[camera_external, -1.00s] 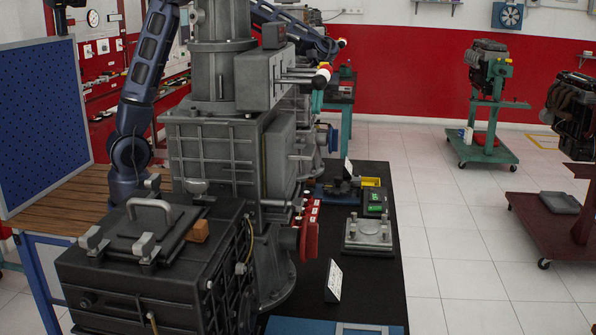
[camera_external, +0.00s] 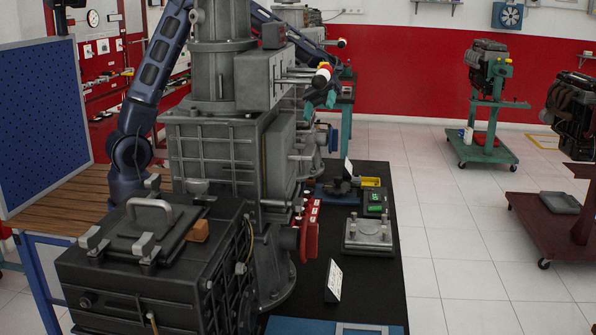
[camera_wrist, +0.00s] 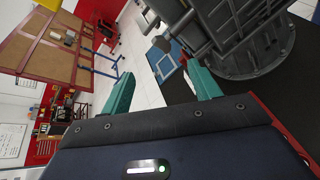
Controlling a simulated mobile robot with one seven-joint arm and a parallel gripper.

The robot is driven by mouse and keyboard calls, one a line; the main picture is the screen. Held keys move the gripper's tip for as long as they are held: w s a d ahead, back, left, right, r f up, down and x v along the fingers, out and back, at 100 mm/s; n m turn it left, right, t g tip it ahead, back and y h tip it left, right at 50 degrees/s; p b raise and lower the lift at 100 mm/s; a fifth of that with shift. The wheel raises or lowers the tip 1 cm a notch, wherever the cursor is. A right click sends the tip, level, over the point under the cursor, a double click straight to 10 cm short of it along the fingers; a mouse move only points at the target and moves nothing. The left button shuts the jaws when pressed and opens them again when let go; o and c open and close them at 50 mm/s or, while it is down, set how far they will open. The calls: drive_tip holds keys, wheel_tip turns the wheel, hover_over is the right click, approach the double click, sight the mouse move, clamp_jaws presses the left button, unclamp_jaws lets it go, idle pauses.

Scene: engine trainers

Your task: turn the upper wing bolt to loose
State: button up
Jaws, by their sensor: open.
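My gripper (camera_external: 320,104) is to the right of the grey machine's upper part in the external view, partly hidden behind the grey box with rods. In the wrist view its two teal fingers (camera_wrist: 160,92) are spread apart with nothing between them. The grey machine (camera_external: 215,150) stands on the black bench top; its flanged foot shows at upper right in the wrist view (camera_wrist: 255,62). A small dark grey knob-like part (camera_wrist: 162,43) sticks out beside the machine, ahead of the fingers. I cannot tell whether it is the upper wing bolt. No wing bolt is clearly recognisable in the external view.
A grey block with posts (camera_external: 368,234) and a small sign (camera_external: 333,281) stand on the black bench top (camera_external: 375,300).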

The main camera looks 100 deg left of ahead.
sight(311, 142)
wheel_tip(311, 142, down, 6)
drive_tip(key=d+m+h, duration=0.2)
drive_tip(key=m+h, duration=0.3)
drive_tip(key=m, duration=0.6)
drive_tip(key=shift+t, duration=0.4)
drive_tip(key=d, duration=1)
drive_tip(key=shift+s+d, duration=0.35)
drive_tip(key=c, duration=1)
